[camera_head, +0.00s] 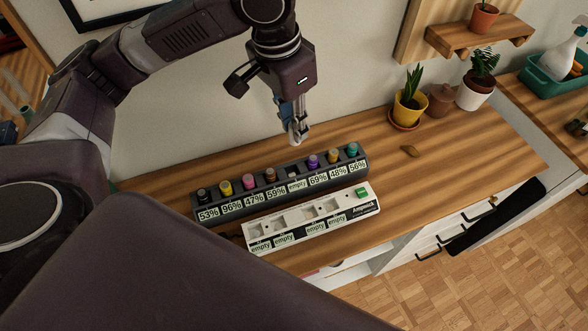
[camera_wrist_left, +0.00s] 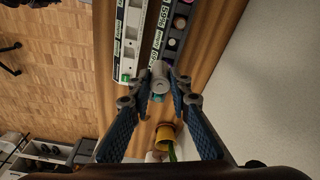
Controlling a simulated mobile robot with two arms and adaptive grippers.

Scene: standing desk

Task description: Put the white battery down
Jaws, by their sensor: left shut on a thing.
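My left gripper (camera_head: 297,135) is above the desk, just behind the dark battery rack, pointing down. In the left wrist view its two blue fingers (camera_wrist_left: 160,95) are closed on the white battery (camera_wrist_left: 161,78), whose round end shows between the fingertips. The battery is held clear of the rack. My right gripper is not in view.
A yellow pot with a plant (camera_head: 409,108) and a white pot (camera_head: 473,94) stand at the back right of the desk. The wall (camera_head: 345,60) is close behind the rack.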

